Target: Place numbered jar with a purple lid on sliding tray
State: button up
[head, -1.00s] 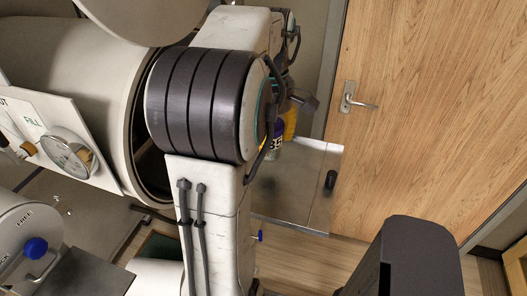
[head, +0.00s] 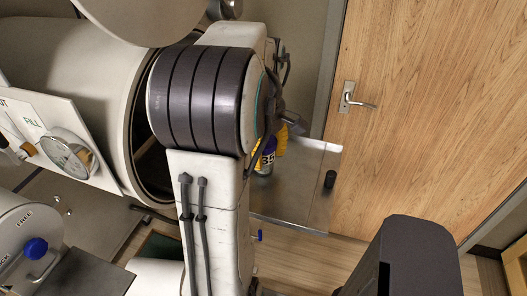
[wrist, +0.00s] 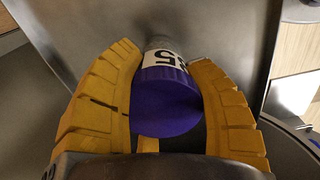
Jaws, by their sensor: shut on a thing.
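The jar with the purple lid (wrist: 165,108) is between the two yellow fingers of my gripper (wrist: 158,62) in the wrist view. Its white label shows dark digits ending in 5. In the head view the jar (head: 266,157) shows just right of my arm, partly hidden, with my gripper (head: 272,149) shut around it. The metal sliding tray (head: 300,187) extends beneath and to the right of the jar, with a dark knob on its right part. It also shows in the wrist view (wrist: 225,35). I cannot tell whether the jar touches the tray.
The large round chamber opening (head: 150,170) is left of my arm. A panel with a dial gauge (head: 68,155) is at the far left, above a smaller hatch with a blue knob (head: 35,248). A wooden door (head: 430,110) stands behind on the right. The tray's right part is bare except for the knob.

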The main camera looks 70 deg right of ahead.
jog(key=shift+f, duration=0.15)
jog(key=o, duration=1.2)
jog(key=shift+o, duration=0.2)
notch_tip(320, 180, up, 12)
jog(key=shift+r+p, duration=0.15)
jog(key=shift+p, duration=0.45)
